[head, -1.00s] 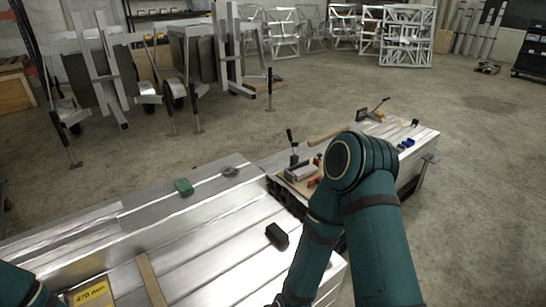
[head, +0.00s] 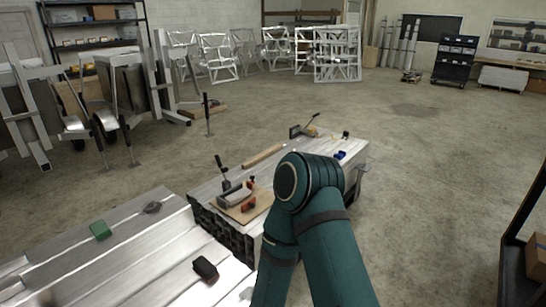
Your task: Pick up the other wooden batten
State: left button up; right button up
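A wooden batten (head: 263,155) lies flat on the far aluminium bench (head: 312,157), towards its back left edge. It is apart from the clamp near it. My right arm rises from the bottom middle and bends in front of this bench, hiding part of its near side. Neither of my grippers shows in the view, so what they hold cannot be seen.
On the far bench are a board with a toggle clamp (head: 226,185), orange clamps (head: 249,205) and blue pieces (head: 340,155). The near aluminium bench (head: 140,240) holds a green block (head: 100,230) and a black block (head: 205,268). Floor right is clear up to a shelf (head: 520,240).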

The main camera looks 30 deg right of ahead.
aim_at(254, 162)
jog(key=i+l+z, duration=0.1)
jog(key=l, duration=0.9)
jog(key=i+l, duration=0.1)
jog(key=l, duration=0.25)
jog(key=i+l+z, duration=0.1)
jog(key=l, duration=0.2)
jog(key=i+l, duration=0.1)
jog(key=l, duration=0.25)
jog(key=i+l+z, duration=0.25)
jog(key=i+l, duration=0.8)
jog(key=i+l+z, duration=0.25)
jog(key=l, duration=0.2)
jog(key=i+l+z, duration=0.65)
jog(key=z, duration=0.15)
jog(key=i+l+z, duration=0.45)
jog(key=i+z, duration=0.45)
jog(key=i, duration=0.95)
jog(key=i+l, duration=0.1)
jog(key=i, duration=1.4)
jog(key=j+u, duration=0.05)
